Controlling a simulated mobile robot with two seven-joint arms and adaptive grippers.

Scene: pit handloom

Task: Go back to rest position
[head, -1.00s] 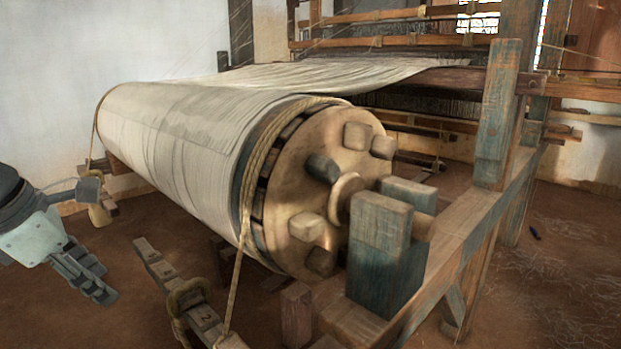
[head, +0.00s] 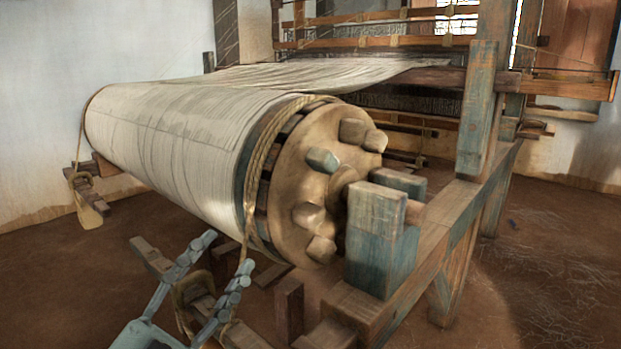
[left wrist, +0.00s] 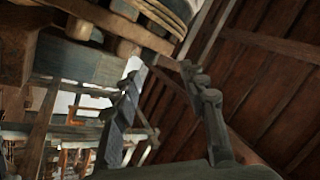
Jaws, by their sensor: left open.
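My left gripper (head: 226,253) is at the lower left of the head view, its two fingers spread apart and pointing up and to the right. It is open, with nothing between its fingertips. It is in front of the notched wooden bar (head: 143,252) and its rope ring, near the lower side of the big cloth roll (head: 175,135); whether it touches them I cannot tell. In the left wrist view the open fingers (left wrist: 160,72) show again, with wooden parts behind them. My right gripper is not in view.
The roll's round wooden end (head: 290,190) has several projecting pegs. A rope (head: 243,225) hangs down from it by my left gripper. The frame's post (head: 478,110) and beam (head: 440,245) stand at the right. A weight (head: 88,205) hangs at the far left. Floor (head: 540,270) is clear at right.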

